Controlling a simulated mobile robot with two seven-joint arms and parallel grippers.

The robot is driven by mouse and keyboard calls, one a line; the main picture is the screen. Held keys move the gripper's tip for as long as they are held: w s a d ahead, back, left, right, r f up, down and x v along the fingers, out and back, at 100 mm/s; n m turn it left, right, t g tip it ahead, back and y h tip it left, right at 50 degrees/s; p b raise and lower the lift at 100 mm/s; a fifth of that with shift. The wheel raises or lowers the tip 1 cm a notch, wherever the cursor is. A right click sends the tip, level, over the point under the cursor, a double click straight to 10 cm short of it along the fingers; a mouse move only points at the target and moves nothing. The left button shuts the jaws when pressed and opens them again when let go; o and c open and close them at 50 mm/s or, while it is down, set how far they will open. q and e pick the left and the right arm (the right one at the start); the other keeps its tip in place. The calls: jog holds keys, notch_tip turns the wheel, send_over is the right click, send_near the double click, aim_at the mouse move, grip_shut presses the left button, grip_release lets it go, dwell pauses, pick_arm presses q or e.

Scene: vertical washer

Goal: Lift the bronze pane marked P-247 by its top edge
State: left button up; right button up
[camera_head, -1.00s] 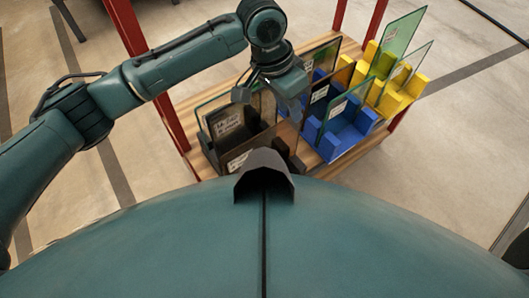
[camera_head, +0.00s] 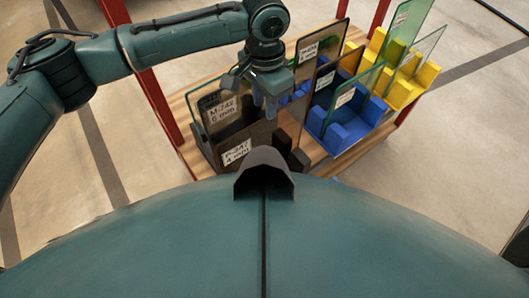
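The front pane in the black rack at the left of the table carries a white label (camera_head: 237,152) that seems to read P-247, though it is blurred. The dark pane (camera_head: 236,132) is upright and looks brown to black. Behind it another pane has a label (camera_head: 222,108) that seems to read M-742. My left gripper (camera_head: 265,102) hangs fingers-down near the right end of these panes, apparently holding nothing. Its finger gap is unclear from this angle. My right gripper is not in view.
A blue rack (camera_head: 345,130) with panes stands right of the black rack, and a yellow rack (camera_head: 402,92) with clear panes stands behind it. Another bronze pane (camera_head: 322,42) stands upright behind my gripper. Red posts (camera_head: 160,112) flank the wooden table (camera_head: 190,150).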

aim_at(265, 122)
pick_arm(q)
jog(key=f, duration=0.2)
jog(key=s+f, duration=0.1)
jog(key=f, duration=0.1)
jog(key=shift+f+b, duration=0.3)
jog(key=shift+f, duration=0.6)
grip_shut()
jog(key=shift+r, duration=0.15)
dwell(0.6)
